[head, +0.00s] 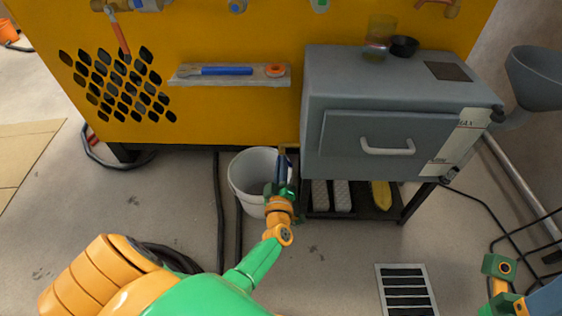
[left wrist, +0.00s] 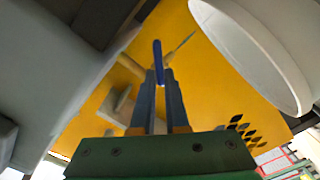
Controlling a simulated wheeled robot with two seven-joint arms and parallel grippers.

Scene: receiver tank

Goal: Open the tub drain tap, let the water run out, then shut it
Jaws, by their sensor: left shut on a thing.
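My left gripper (head: 283,168) points away from me over the white bucket (head: 243,187), beside the left side of the grey tub (head: 345,95). In the left wrist view my left gripper (left wrist: 159,80) has its two dark fingers closed on a blue handle (left wrist: 157,50), which looks like the tap's lever. A tan pipe-like part (left wrist: 130,64) shows just left of the handle. The tap's outlet and any water are not clearly visible. The bucket's rim (left wrist: 235,45) fills the upper right there. Part of my right arm shows at the lower right of the head view, without its fingers.
A yellow cabinet (head: 225,115) with a small shelf (head: 250,82) stands behind. Below the tub is a dark rack (head: 362,209) with grey blocks and a yellow item. A funnel (head: 535,75) is at right. Hoses and a floor grate (head: 405,290) lie on the floor.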

